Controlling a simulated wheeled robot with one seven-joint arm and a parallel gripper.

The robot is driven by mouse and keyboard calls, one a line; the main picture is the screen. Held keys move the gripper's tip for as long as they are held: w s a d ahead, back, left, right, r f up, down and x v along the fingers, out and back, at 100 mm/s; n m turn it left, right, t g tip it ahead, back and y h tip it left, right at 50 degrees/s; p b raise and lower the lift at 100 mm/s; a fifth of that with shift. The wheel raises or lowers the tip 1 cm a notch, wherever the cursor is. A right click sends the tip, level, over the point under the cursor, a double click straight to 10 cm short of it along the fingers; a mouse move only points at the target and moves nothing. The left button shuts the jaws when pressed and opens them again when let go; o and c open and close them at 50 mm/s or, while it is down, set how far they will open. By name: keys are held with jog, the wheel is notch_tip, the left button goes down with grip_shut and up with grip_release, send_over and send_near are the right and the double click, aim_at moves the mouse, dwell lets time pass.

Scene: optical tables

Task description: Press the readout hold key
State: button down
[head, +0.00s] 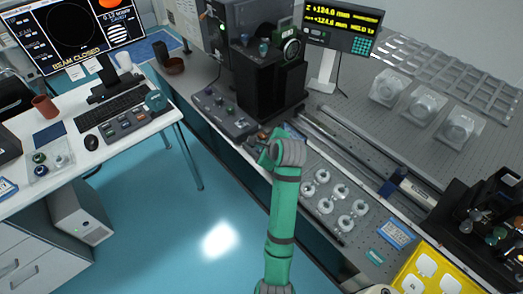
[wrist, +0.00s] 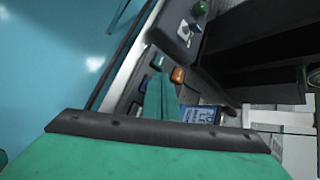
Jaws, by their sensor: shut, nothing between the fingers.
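The readout (head: 342,22) stands at the upper right of the head view, a dark display with yellow lines; its lower line seems to read held. In the wrist view a teal key (wrist: 158,62) and an orange key (wrist: 178,75) sit close together just beyond my fingertips. No label on either key is legible, so I cannot tell which is the hold key. My gripper (wrist: 161,80) is shut and empty, its green fingers reaching toward these keys. I cannot tell whether it touches either one. In the head view my gripper (head: 262,150) is beside the bench edge, partly hidden by my arm.
A grey control box (head: 225,114) with knobs lies behind my gripper, before a black instrument (head: 268,85). A blue-labelled item (wrist: 201,114) lies right of my fingers. Several clear round parts (head: 338,193) stand right of my arm. Blue floor is open on the left.

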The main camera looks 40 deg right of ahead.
jog(key=shift+s+d, duration=0.1)
jog(key=shift+r, duration=2.55)
jog(key=shift+d, duration=0.1)
jog(key=shift+a, duration=0.2)
jog(key=shift+f, duration=0.1)
